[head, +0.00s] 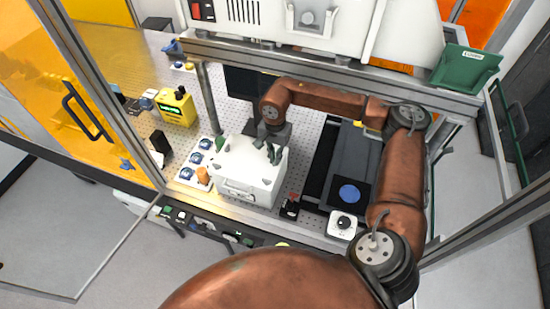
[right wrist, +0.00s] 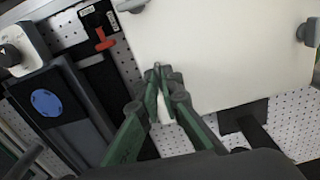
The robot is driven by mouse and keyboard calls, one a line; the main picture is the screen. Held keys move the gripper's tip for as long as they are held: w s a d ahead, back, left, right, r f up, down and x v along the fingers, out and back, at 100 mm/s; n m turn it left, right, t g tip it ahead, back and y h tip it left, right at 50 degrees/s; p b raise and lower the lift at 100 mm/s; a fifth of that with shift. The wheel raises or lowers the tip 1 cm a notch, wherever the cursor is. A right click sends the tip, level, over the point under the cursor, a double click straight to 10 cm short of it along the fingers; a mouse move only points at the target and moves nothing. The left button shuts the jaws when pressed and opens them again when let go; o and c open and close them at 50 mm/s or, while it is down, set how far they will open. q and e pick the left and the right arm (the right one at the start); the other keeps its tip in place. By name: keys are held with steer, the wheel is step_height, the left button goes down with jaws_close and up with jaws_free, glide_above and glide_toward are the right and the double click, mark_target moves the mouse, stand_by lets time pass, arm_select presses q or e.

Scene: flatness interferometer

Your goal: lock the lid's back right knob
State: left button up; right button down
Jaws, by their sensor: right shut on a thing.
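The white lidded case (head: 236,172) stands on the perforated bench, left of the dark stage; its white lid (right wrist: 225,45) fills the upper part of the right wrist view. My right gripper (head: 270,150) reaches down at the lid's back right corner. In the right wrist view its green fingers (right wrist: 160,78) are closed together at this corner, shut on the back right knob, which they mostly hide. How far the knob is turned cannot be seen. Two other grey knobs show there, the front right one (right wrist: 133,5) and the back left one (right wrist: 306,32). My left gripper is out of view.
A dark stage with a blue disc (head: 349,193) lies right of the case, near a white dial box (head: 342,224). A red switch (head: 293,197) is at the case's front right. Left are blue-capped parts (head: 195,160) and a yellow device (head: 176,107). A metal crossbar runs behind.

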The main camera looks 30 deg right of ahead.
steer(key=m+b, duration=0.2)
steer(key=m, duration=0.1)
steer(key=shift+f+m+b, duration=0.1)
steer(key=shift+m+b, duration=0.2)
steer(key=shift+m, duration=0.1)
steer(key=m+b, duration=0.2)
steer(key=m, duration=0.3)
steer(key=m+b, duration=0.1)
steer(key=m, duration=0.3)
steer(key=shift+b, duration=0.35)
steer(key=shift+m+b, duration=0.45)
steer(key=shift+m, duration=1.65)
steer(key=c, duration=2.1)
jaws_free()
steer(key=shift+r, duration=0.25)
